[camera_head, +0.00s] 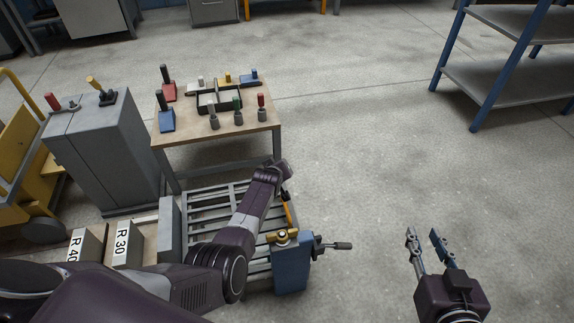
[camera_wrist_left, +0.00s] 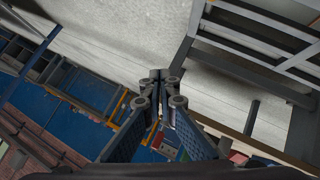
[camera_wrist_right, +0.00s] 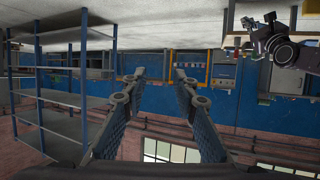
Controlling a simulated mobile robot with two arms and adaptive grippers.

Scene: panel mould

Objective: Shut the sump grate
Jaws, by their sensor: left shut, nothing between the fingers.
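A grey slatted frame (camera_head: 203,209), which looks like the grate, lies low in front of the wooden table in the head view. My left arm crosses over it and hides part of its right side. I cannot tell from here whether it is open or shut. My left gripper (camera_wrist_left: 160,78) is shut and empty in the left wrist view; in the head view its fingers are mostly hidden beyond the forearm, near the frame's right side. My right gripper (camera_head: 428,240) is open and empty over bare floor at the right; its spread fingers also show in the right wrist view (camera_wrist_right: 160,78).
A blue block (camera_head: 291,270) with a brass fitting and a side handle stands at the frame's right. Blocks marked R 30 (camera_head: 127,243) and R 40 stand to the left. A grey cabinet (camera_head: 105,150) and a tool-laden wooden table (camera_head: 200,145) stand behind.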

